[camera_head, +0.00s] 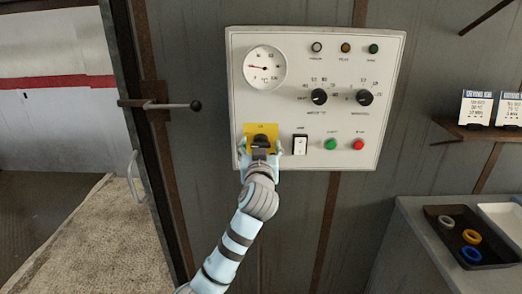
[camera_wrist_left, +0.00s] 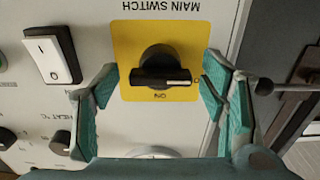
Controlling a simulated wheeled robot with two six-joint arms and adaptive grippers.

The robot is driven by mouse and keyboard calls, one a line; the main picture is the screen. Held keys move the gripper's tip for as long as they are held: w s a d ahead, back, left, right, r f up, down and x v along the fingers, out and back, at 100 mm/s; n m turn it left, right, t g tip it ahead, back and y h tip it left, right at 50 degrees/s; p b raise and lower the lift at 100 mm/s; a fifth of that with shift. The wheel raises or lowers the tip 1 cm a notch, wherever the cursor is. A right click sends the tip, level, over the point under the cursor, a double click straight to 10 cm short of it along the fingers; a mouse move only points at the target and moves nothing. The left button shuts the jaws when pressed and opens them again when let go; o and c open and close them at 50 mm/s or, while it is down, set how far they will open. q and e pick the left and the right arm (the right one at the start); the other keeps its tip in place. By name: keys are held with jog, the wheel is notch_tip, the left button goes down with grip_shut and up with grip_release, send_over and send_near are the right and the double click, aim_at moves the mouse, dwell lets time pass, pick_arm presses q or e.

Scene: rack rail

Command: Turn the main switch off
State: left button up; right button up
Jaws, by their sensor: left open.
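The main switch is a black rotary knob on a yellow plate (camera_head: 262,130) at the lower left of the white control panel (camera_head: 215,200). In the left wrist view the plate appears upside down, with the knob (camera_wrist_left: 158,66) in its middle and "ON" printed below. The knob's handle lies crosswise, its white line toward the right; a mark beside its tip is too small to read. My left gripper (camera_head: 261,158) is in front of the switch. In the wrist view its open fingers (camera_wrist_left: 158,95) stand either side of the knob, the right one close to the handle's tip.
Beside the switch are a white rocker switch (camera_head: 300,145), a green button (camera_head: 330,144) and a red button (camera_head: 358,144). A gauge (camera_head: 265,68) and two dials sit above. A handle rod (camera_head: 172,105) juts out at left. A tray (camera_head: 452,256) holds rings at right.

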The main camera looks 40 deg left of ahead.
pick_arm(q)
jog(key=v, duration=1.2)
jog(key=shift+w, duration=0.15)
